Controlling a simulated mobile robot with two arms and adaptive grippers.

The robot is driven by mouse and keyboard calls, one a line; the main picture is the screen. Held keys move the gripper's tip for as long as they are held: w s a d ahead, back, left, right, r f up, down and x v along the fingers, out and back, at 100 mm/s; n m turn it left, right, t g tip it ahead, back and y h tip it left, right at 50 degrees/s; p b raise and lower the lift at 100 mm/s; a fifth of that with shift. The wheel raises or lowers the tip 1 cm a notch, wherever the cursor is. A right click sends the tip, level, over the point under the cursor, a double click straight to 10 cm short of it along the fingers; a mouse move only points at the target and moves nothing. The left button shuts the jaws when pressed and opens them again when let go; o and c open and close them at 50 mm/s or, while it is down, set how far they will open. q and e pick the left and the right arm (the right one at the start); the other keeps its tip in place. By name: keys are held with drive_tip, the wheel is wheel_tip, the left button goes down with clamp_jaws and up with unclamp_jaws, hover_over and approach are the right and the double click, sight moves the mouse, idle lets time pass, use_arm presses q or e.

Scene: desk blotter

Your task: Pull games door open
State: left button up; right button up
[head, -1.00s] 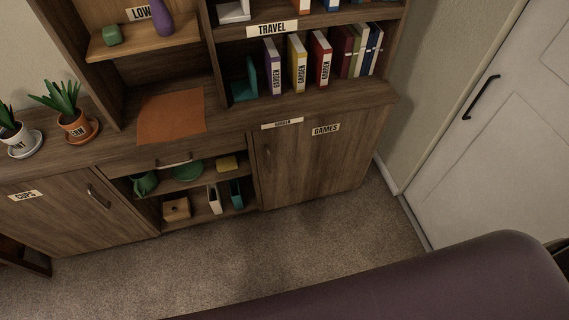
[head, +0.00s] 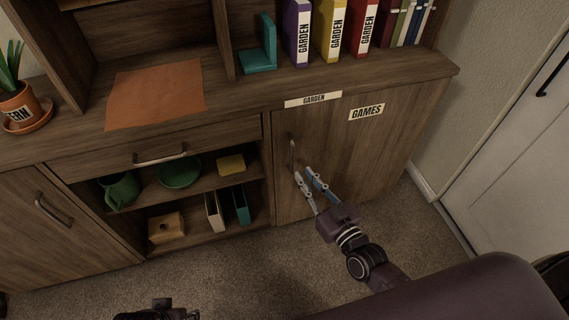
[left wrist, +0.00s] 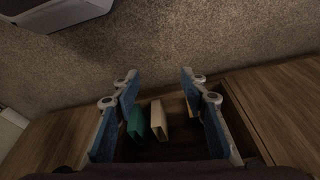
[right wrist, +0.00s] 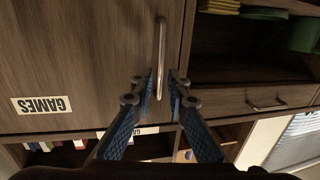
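The games door (head: 350,150) is a brown wooden cabinet door with a GAMES label (head: 366,111); it is shut. Its slim vertical handle (head: 292,150) is near the door's left edge. My right gripper (head: 303,173) is open in front of the door, fingertips close to the handle. In the right wrist view the handle (right wrist: 161,45) lines up with the gap between the open fingers (right wrist: 163,80); I cannot tell whether they touch it. My left gripper (left wrist: 160,75) is open and empty, facing the open shelves; only part of that arm shows at the head view's bottom edge.
Open shelves left of the door hold a green mug (head: 120,190), a green bowl (head: 180,172), a wooden box (head: 166,228) and binders (head: 241,207). A drawer (head: 160,155) sits above them. Carpet (head: 250,270) in front is clear.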

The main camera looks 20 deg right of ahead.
sight(293, 159)
drive_tip(key=x, duration=0.4)
drive_tip(key=b+x, duration=0.1)
drive_tip(key=x, duration=0.1)
drive_tip(key=shift+w+a+r, duration=0.15)
drive_tip(key=shift+w+r, duration=0.1)
drive_tip(key=shift+r, duration=0.1)
use_arm(q)
drive_tip(key=shift+w+v, duration=0.2)
drive_tip(key=shift+v, duration=1.1)
drive_tip(key=shift+w+v, duration=0.15)
drive_tip(key=shift+v, duration=1.15)
use_arm(e)
drive_tip(key=shift+w+a, duration=0.15)
drive_tip(key=shift+w, duration=0.55)
use_arm(q)
drive_tip(key=shift+r, duration=0.1)
use_arm(e)
drive_tip(key=shift+c, duration=0.7)
clamp_jaws()
drive_tip(key=shift+s, duration=0.1)
